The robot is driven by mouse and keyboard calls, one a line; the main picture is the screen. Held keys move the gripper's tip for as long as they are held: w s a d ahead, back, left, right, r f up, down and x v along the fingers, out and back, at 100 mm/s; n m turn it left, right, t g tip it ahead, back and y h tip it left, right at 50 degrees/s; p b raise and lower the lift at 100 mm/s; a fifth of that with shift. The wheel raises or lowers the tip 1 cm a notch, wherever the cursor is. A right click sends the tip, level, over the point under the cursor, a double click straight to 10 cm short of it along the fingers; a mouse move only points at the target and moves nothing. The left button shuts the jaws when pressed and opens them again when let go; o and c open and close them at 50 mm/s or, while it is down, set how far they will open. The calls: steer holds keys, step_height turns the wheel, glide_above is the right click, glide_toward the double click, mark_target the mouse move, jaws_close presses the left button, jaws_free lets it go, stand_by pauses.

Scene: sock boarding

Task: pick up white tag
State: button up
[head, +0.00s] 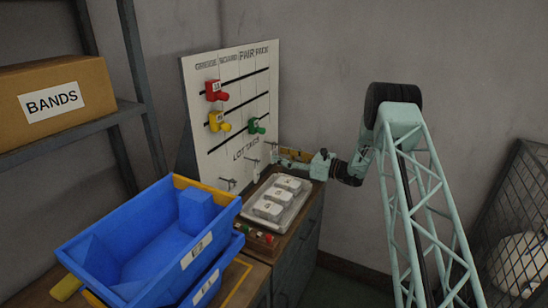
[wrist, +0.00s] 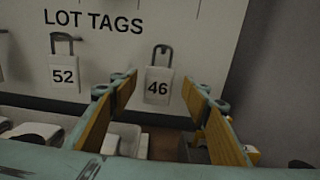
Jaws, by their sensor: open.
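A white tag marked 46 (wrist: 158,88) hangs from a grey hook below the words LOT TAGS on the board. A second white tag marked 52 (wrist: 64,77) hangs to its left. My gripper (wrist: 160,82) is open, its fingertips to the left and right of tag 46 in the wrist view, with nothing held. I cannot tell whether the tips reach the tag's depth. In the head view my gripper (head: 279,155) is at the board's lower right edge, and the tag there is too small to make out.
The white board (head: 225,90) carries red, yellow and green pieces on its rows. Below it a grey tray (head: 258,219) holds several pale blocks on the cabinet. A blue bin (head: 130,245) stands at front left. A wire cage (head: 530,185) is at the right.

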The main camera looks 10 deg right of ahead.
mark_target(275, 154)
steer(key=shift+b+x, duration=0.35)
steer(key=shift+x, duration=1.55)
steer(key=c, duration=1)
